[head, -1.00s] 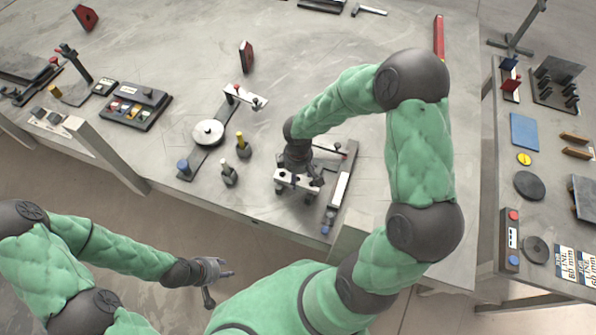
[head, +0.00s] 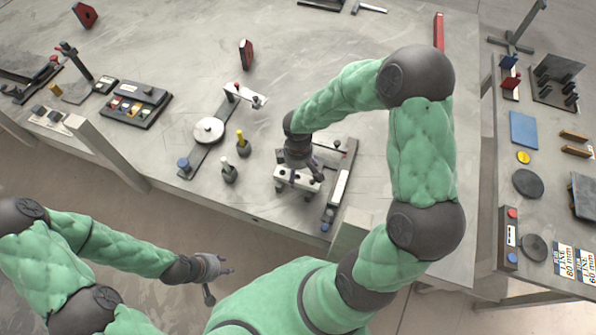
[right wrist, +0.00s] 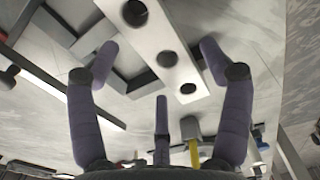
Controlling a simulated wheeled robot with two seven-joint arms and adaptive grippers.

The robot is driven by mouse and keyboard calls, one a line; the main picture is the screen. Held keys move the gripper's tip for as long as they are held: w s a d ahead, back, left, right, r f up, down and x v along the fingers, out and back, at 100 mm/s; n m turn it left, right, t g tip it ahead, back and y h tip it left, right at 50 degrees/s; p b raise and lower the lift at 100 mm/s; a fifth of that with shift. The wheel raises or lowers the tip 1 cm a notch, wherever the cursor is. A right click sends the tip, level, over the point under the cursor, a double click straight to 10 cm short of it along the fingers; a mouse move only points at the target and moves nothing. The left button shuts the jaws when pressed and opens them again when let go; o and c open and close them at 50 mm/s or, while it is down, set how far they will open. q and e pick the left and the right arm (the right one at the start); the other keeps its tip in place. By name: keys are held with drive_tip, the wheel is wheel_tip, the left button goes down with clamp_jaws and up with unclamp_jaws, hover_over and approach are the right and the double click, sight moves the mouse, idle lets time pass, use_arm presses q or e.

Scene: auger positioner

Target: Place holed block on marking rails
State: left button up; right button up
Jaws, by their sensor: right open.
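The holed block (head: 311,184) is a pale bar with a row of dark holes, near the front edge of the main table. In the right wrist view the block (right wrist: 172,62) crosses the upper middle, over dark and pale bars that look like the marking rails (right wrist: 50,32). How fully it rests on them I cannot tell. My right gripper (head: 303,166) is above the block and hides part of it. In the right wrist view my right gripper (right wrist: 157,55) has its fingers spread, one on either side of the block. My left gripper (head: 220,278) is empty, off the table's front edge, with fingers apart.
A long rail with a blue end (head: 337,196) lies just right of the block. Two small posts, one yellow-topped (head: 243,144) and one grey (head: 229,171), stand to its left. A linkage with a round disc (head: 208,131) is further left. A side table (head: 550,210) stands at the right.

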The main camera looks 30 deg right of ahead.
wheel_tip(320, 180, up, 11)
drive_tip(key=p, duration=0.2)
drive_tip(key=shift+f+p, duration=0.15)
drive_tip(key=shift+p, duration=0.25)
